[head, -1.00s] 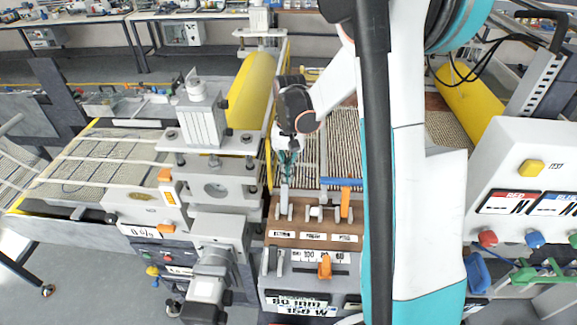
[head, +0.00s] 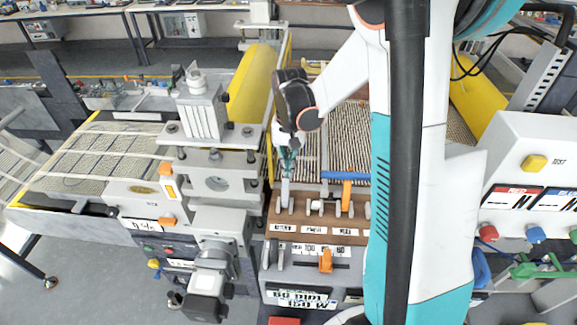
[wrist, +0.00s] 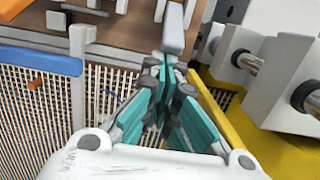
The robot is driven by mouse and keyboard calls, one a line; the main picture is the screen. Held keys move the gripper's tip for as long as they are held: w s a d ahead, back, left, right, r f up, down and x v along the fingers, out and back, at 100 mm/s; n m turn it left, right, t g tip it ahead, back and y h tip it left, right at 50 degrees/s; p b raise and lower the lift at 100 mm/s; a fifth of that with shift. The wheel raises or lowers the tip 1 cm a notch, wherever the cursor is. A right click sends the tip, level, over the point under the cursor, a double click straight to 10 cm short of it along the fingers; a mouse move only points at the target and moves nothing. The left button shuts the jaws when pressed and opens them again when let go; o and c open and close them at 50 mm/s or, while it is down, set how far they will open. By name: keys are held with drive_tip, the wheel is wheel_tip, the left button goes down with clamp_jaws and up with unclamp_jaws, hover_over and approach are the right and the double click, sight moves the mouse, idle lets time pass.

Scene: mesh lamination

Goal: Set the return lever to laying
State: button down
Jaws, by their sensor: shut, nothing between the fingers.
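My gripper (head: 288,160) is shut and empty at the upper end of the left grey lever. In the wrist view its teal fingers (wrist: 168,75) point at the pale lever end (wrist: 173,30), touching or nearly so.
A yellow roller (head: 255,85) and a grey press block (head: 203,115) stand left of my gripper. A yellow frame edge (wrist: 245,135) runs close beside the fingers.

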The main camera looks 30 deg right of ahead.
sight(287, 179)
drive_tip(key=shift+s+r, duration=0.1)
drive_tip(key=s+a+t+h, duration=0.1)
drive_tip(key=s+a+r+t+h, duration=0.1)
drive_tip(key=t, duration=0.1)
drive_tip(key=s+r+t, duration=0.1)
drive_tip(key=s, duration=0.1)
drive_tip(key=shift+a+h+b, duration=0.3)
drive_tip(key=shift+a+h, duration=0.1)
drive_tip(key=s+a+t, duration=0.1)
drive_tip(key=s+a+t+h+b, duration=0.1)
drive_tip(key=s, duration=0.1)
drive_tip(key=s+a+t+b, duration=0.1)
drive_tip(key=s, duration=0.1)
drive_tip(key=shift+f+h, duration=0.1)
drive_tip(key=shift+h, duration=0.3)
drive_tip(key=shift+s+f, duration=0.1)
